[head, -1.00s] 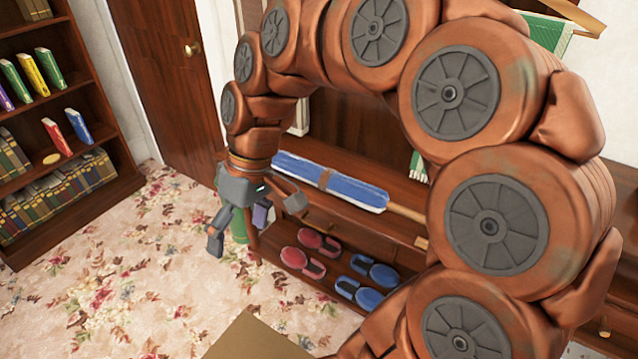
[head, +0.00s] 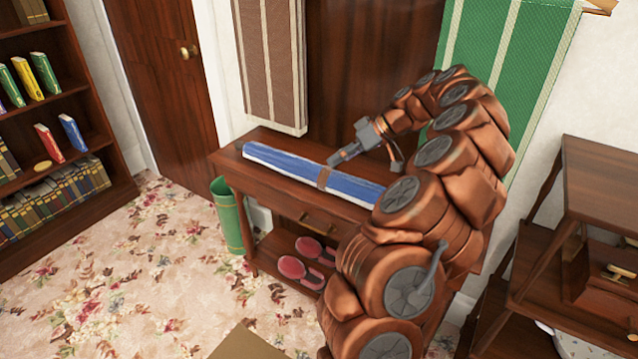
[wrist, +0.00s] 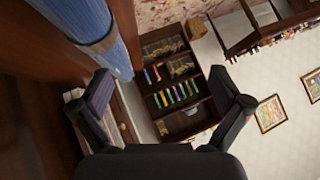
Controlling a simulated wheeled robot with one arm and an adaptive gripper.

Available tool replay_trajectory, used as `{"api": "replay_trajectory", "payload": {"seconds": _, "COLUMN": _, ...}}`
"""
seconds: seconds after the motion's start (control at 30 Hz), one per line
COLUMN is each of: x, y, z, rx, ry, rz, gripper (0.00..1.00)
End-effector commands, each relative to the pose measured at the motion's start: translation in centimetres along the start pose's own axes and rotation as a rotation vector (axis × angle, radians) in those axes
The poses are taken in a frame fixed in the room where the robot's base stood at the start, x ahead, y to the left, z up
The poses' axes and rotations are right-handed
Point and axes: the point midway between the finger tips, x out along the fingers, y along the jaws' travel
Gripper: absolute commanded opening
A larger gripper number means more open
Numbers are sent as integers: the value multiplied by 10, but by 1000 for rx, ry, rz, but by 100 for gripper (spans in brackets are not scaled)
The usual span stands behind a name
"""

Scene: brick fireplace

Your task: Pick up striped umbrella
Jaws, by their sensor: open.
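The striped umbrella (head: 345,185) is closed, blue with pale edges and a brown band round its middle. It lies lengthwise on the wooden console table (head: 262,136), and its right end is hidden behind my arm. In the wrist view the umbrella (wrist: 82,22) shows at the upper left, outside the jaws. My gripper (head: 365,158) is open and empty, just behind the umbrella on its wall side, near the band. In the wrist view the spread fingers of the gripper (wrist: 165,95) have nothing between them. I cannot tell whether a finger touches the umbrella.
Red slippers (head: 300,268) sit on the table's lower shelf. A green bin (head: 228,215) stands at its left end. Brown (head: 270,65) and green striped hangings (head: 510,60) are behind. A bookshelf (head: 75,130) is at left, a wooden side table (head: 600,180) at right. The floral carpet is open.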

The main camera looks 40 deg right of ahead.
Motion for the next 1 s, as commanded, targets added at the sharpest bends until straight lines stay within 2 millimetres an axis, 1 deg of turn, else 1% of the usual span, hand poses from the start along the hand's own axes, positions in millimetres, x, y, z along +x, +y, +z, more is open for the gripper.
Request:
{"api": "replay_trajectory", "payload": {"seconds": 0.03, "x": -5, "y": 23, "z": 18, "rx": 14, "ry": 20, "rz": 26, "gripper": 100}}
{"api": "replay_trajectory", "payload": {"seconds": 0.1, "x": -12, "y": 44, "z": 38, "rx": 23, "ry": 38, "rz": 52, "gripper": 100}}
{"api": "replay_trajectory", "payload": {"seconds": 0.2, "x": -23, "y": 66, "z": 58, "rx": 30, "ry": 59, "rz": 85, "gripper": 100}}
{"api": "replay_trajectory", "payload": {"seconds": 0.3, "x": -30, "y": 78, "z": 71, "rx": 34, "ry": 68, "rz": 106, "gripper": 100}}
{"api": "replay_trajectory", "payload": {"seconds": 0.37, "x": -30, "y": 81, "z": 75, "rx": 36, "ry": 71, "rz": 111, "gripper": 100}}
{"api": "replay_trajectory", "payload": {"seconds": 0.47, "x": -26, "y": 83, "z": 77, "rx": 35, "ry": 72, "rz": 113, "gripper": 100}}
{"api": "replay_trajectory", "payload": {"seconds": 0.63, "x": -10, "y": 84, "z": 75, "rx": 35, "ry": 72, "rz": 110, "gripper": 100}}
{"api": "replay_trajectory", "payload": {"seconds": 0.87, "x": 4, "y": 87, "z": 73, "rx": 36, "ry": 71, "rz": 111, "gripper": 100}}
{"api": "replay_trajectory", "payload": {"seconds": 1.0, "x": 22, "y": 90, "z": 72, "rx": 37, "ry": 69, "rz": 111, "gripper": 100}}
